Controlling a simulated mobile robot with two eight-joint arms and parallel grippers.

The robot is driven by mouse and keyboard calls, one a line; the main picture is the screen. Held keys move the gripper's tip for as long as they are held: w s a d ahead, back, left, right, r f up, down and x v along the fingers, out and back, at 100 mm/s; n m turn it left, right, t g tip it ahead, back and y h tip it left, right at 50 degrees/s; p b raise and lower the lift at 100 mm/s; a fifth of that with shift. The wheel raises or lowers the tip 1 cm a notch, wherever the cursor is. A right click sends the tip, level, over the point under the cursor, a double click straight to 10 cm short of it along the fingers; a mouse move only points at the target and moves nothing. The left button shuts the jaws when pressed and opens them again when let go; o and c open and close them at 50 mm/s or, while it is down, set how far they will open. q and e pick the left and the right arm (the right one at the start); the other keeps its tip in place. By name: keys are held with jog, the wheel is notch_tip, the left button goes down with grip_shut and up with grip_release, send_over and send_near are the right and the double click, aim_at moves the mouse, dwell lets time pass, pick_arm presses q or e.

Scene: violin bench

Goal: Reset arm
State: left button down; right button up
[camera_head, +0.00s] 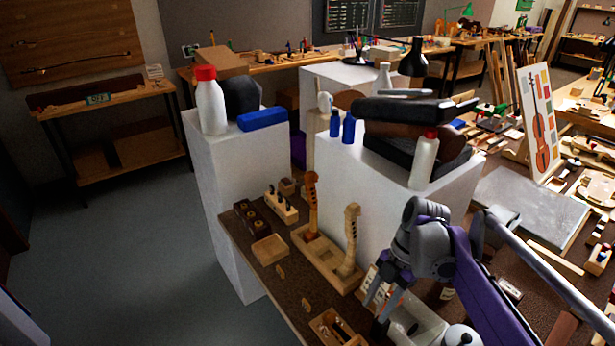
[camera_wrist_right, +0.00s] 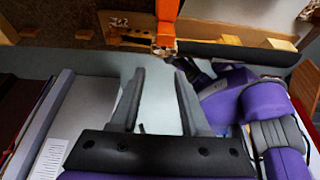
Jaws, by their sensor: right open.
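My right arm comes in from the lower right of the head view, purple and grey. My right gripper (camera_head: 378,306) hangs over the front bench, close to the wooden tray with the scroll necks and a pale grey box. In the right wrist view my right gripper (camera_wrist_right: 160,80) has its two grey fingers apart, with nothing between them. An orange-brown wooden piece (camera_wrist_right: 166,22) shows beyond the fingertips, apart from them. My left gripper is not in view.
A wooden tray (camera_head: 318,267) holds two carved violin necks, left of the gripper. White blocks carry a red-capped bottle (camera_head: 209,103), a blue case (camera_head: 262,119), dark cases (camera_head: 412,111) and another red-capped bottle (camera_head: 424,160). A grey slab (camera_head: 528,207) lies right. Floor at left is clear.

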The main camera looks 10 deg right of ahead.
jog(key=s+a+m+t+h+p, duration=0.4)
jog(key=s+m, duration=0.7)
jog(key=m, duration=1.1)
jog(key=a+t+p, duration=0.2)
jog(key=a+t, duration=0.1)
jog(key=shift+s+f, duration=0.15)
jog(key=shift+s, duration=0.15)
